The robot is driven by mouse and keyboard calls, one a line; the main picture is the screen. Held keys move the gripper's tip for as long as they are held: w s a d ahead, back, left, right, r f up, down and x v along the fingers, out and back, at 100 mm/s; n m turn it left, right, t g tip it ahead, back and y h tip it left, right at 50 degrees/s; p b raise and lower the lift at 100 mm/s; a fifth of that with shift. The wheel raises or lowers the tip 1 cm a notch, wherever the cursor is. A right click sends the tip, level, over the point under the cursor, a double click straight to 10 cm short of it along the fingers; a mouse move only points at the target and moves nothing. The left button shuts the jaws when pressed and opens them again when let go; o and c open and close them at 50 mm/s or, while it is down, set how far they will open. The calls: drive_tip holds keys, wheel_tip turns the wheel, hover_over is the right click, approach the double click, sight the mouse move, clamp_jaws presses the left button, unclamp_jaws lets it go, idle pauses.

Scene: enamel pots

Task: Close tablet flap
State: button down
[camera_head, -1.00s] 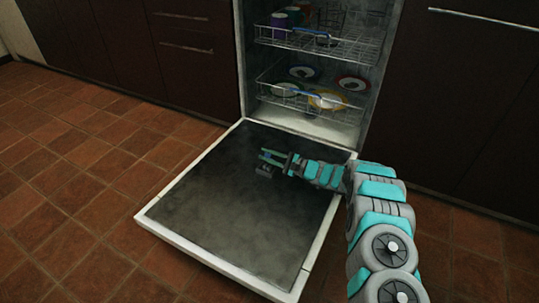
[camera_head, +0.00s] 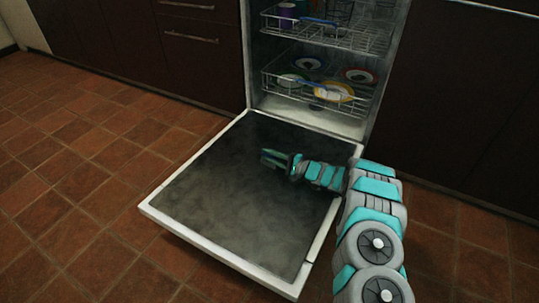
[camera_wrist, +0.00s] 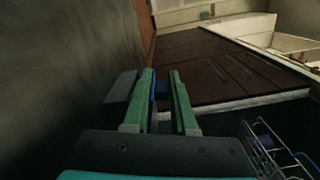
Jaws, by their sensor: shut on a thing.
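The dishwasher door (camera_head: 230,215) lies folded down, its dark inner panel facing up. My gripper (camera_head: 268,158) is low over the middle of this panel, reaching from the right. In the wrist view its two green fingers (camera_wrist: 168,95) are close together around a small dark blue thing (camera_wrist: 160,90), which they partly hide. A small grey plate (camera_wrist: 118,88), perhaps the tablet flap, stands out beside the left finger, between it and the door panel (camera_wrist: 60,80). I cannot tell whether it touches the finger. In the head view the flap cannot be made out.
The open dishwasher holds an upper rack (camera_head: 330,35) with cups and a lower rack (camera_head: 310,90) with several plates and bowls. Dark cabinets (camera_head: 200,55) flank it. The tiled floor (camera_head: 80,170) left of the door is clear.

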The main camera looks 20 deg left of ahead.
idle(0.3)
drive_tip(key=c, duration=0.8)
unclamp_jaws()
